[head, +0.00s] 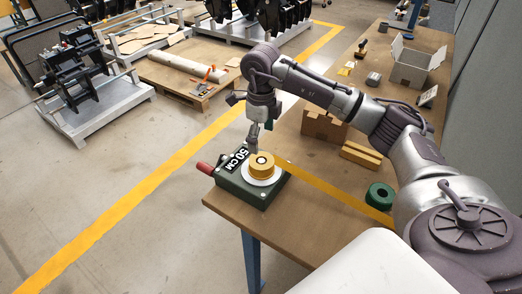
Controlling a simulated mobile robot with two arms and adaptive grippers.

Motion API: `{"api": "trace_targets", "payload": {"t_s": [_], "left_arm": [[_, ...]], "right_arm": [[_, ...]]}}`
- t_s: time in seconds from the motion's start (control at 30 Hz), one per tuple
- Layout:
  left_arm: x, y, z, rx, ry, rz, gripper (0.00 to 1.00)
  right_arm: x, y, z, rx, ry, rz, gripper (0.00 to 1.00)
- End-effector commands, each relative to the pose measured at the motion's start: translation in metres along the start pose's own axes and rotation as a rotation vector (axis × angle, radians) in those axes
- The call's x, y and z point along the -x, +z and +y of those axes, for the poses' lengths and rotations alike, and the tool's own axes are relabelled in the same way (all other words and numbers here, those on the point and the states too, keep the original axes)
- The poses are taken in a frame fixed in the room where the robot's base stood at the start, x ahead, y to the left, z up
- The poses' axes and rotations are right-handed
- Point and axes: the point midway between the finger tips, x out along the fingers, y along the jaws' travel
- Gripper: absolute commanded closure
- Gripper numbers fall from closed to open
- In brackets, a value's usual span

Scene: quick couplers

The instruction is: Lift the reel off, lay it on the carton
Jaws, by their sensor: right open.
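A yellow reel (262,164) sits on a white disc (277,174) on top of a dark green device (236,186) marked "50 CM", with a red handle (205,168), at the table's near left corner. My right gripper (252,147) points down just above and behind the reel's left side; it is open and empty. Whether a finger touches the reel is too small to tell. A brown carton (323,127) stands on the table behind and to the right, partly hidden by my right arm. My left gripper is not in view.
A yellow strip (330,188) runs across the wooden table (300,215) from near the reel. A green ring (380,196) and a yellow block (361,154) lie to the right. An open box (415,65) stands further back.

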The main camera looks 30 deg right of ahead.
Motion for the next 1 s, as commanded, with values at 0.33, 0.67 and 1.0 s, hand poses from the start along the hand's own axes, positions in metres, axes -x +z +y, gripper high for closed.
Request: {"api": "trace_targets", "payload": {"t_s": [0.33, 0.67, 1.0], "left_arm": [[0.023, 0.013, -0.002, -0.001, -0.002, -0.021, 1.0], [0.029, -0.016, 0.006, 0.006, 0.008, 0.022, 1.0], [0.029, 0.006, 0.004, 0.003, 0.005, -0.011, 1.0]], "right_arm": [[-0.067, -0.001, 0.001, -0.001, 0.004, 0.003, 0.1], [-0.099, 0.0, 0.001, 0.0, 0.002, -0.001, 0.1], [-0.101, 0.0, 0.001, 0.0, 0.001, -0.001, 0.18]]}}
